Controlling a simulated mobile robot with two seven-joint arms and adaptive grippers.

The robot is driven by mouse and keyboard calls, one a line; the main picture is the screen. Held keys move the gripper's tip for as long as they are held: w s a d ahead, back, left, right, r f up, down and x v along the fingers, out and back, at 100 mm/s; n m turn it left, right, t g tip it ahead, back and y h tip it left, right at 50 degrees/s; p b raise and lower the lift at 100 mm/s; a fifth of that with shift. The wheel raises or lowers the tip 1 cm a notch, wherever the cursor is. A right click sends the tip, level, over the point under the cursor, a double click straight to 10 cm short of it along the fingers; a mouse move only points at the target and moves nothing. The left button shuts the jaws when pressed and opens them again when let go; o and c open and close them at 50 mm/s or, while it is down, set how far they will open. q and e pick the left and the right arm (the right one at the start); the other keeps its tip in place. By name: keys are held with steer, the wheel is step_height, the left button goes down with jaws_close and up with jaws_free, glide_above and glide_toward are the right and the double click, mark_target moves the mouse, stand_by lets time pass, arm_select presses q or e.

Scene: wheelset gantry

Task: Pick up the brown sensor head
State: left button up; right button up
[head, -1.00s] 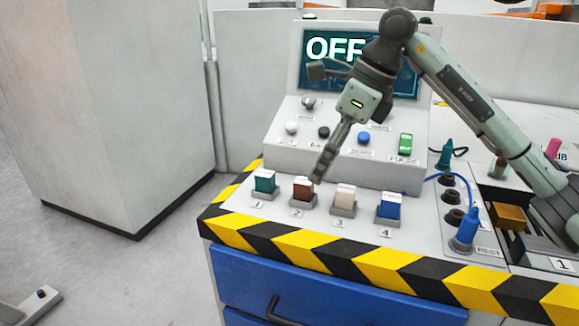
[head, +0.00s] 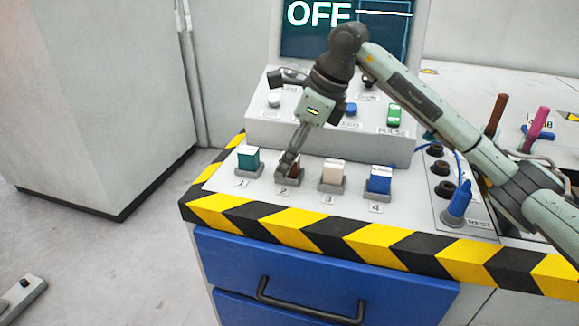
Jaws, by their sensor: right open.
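The brown sensor head (head: 296,169) stands in its grey holder at the place marked 2, between a teal block (head: 248,158) on the left and a white block (head: 333,173) on the right. My right gripper (head: 284,168) is open and points down at the brown sensor head. Its fingers cover the left part of the sensor head, and only a brown strip shows to their right. I cannot tell whether the fingers touch it or are around it. My left gripper is not in view.
A blue block (head: 380,179) stands in the holder marked 4. Behind is a raised panel with knobs and a green switch (head: 394,115), under a screen (head: 300,38) reading OFF. A blue plug (head: 459,200) stands at the right. A yellow-black striped edge (head: 330,240) runs along the front.

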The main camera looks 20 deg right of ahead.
steer(key=c, duration=1)
steer(key=shift+r, duration=0.1)
